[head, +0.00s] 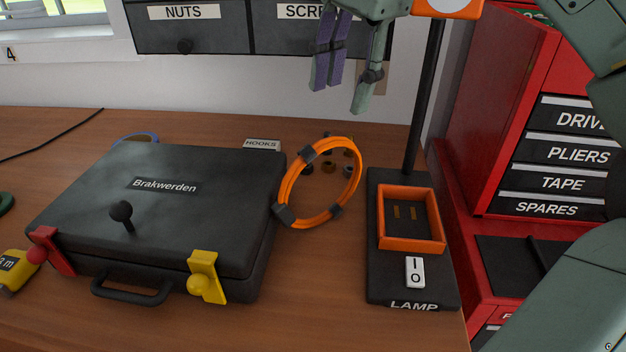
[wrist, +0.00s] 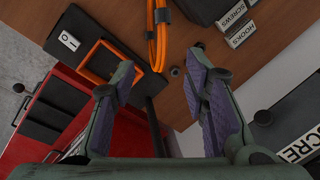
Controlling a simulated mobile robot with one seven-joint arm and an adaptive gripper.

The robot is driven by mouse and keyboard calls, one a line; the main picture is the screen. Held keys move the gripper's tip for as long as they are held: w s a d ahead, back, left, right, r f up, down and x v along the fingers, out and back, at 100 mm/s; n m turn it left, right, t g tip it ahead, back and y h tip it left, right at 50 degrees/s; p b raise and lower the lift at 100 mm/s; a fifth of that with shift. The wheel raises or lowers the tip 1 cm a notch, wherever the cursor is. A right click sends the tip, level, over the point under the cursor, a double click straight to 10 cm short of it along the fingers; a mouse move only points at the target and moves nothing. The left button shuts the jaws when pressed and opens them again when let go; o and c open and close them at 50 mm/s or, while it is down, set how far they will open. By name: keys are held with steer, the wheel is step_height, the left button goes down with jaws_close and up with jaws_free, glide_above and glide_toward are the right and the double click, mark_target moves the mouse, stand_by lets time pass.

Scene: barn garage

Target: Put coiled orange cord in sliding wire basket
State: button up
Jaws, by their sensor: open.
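The coiled orange cord (head: 287,190), bound with dark bands, stands on edge on the wooden workbench, beside the right side of the black case (head: 215,172). It also shows at the top of the wrist view (wrist: 152,42). My gripper (head: 342,98) is open and empty, above and behind the cord, in front of the drawers. In the wrist view its fingers (wrist: 161,64) are spread apart, with the cord beyond them. I see no sliding wire basket in either view.
The lamp base (head: 386,275) with an orange tray (head: 411,249) stands right of the cord. A red tool cabinet (head: 489,115) is farther right. Small dark parts lie behind the cord near the HOOKS label (head: 262,144). Bench in front of the cord is clear.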

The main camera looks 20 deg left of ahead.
mark_target(331, 138)
steer(key=f, duration=0.3)
steer(key=a+f, duration=0.1)
steer(key=f, duration=0.1)
steer(key=shift+w+f, duration=0.1)
steer(key=shift+w, duration=0.15)
steer(key=shift+w+a+f+p, duration=0.15)
steer(key=shift+f+p, duration=0.05)
steer(key=shift+f, duration=0.65)
steer(key=shift+w+a+f+p, duration=0.1)
steer(key=shift+a+f+p, duration=0.1)
steer(key=shift+f, duration=0.7)
steer(key=shift+w+a+f+p, duration=0.15)
steer(key=shift+f, duration=0.7)
steer(key=shift+c, duration=0.3)
jaws_close()
